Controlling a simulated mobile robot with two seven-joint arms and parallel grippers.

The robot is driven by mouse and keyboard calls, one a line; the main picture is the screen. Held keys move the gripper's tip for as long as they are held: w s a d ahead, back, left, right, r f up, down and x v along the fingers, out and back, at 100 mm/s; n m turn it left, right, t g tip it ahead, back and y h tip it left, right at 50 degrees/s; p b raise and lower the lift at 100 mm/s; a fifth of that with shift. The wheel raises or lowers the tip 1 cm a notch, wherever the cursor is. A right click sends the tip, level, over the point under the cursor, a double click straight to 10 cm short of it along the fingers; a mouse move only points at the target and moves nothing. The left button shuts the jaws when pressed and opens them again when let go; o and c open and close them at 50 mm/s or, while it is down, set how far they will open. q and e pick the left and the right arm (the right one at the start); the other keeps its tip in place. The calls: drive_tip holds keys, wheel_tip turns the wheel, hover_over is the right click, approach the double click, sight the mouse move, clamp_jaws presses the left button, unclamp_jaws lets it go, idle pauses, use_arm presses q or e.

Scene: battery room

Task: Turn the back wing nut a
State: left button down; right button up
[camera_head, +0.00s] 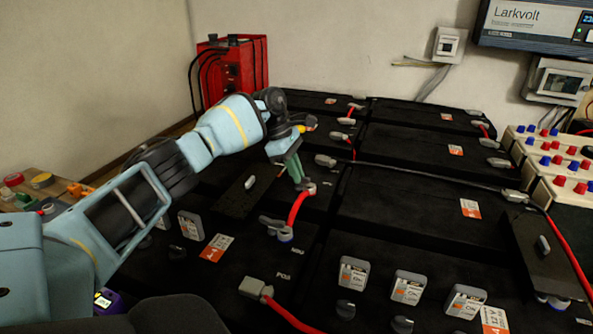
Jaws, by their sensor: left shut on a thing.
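My left gripper (301,180) reaches in from the left and points down at a battery terminal near the middle of the camera_head view. Its greenish fingers are shut on the back wing nut, which they mostly hide; the lug (308,188) of a short red cable (296,207) shows right at the fingertips. My right gripper is not in view.
Black batteries (400,202) fill the middle, with grey clamps and cables between them. Grey switch units (408,287) stand along the front. A red box (230,75) stands at the back left. A panel with red and blue knobs (565,165) is at the right.

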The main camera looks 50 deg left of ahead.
use_arm(q)
drive_tip(key=shift+r, duration=0.1)
drive_tip(key=c, duration=1.5)
unclamp_jaws()
drive_tip(key=v, duration=0.7)
drive_tip(key=shift+a+r+p, duration=0.15)
drive_tip(key=shift+r+p, duration=0.2)
drive_tip(key=shift+p, duration=0.05)
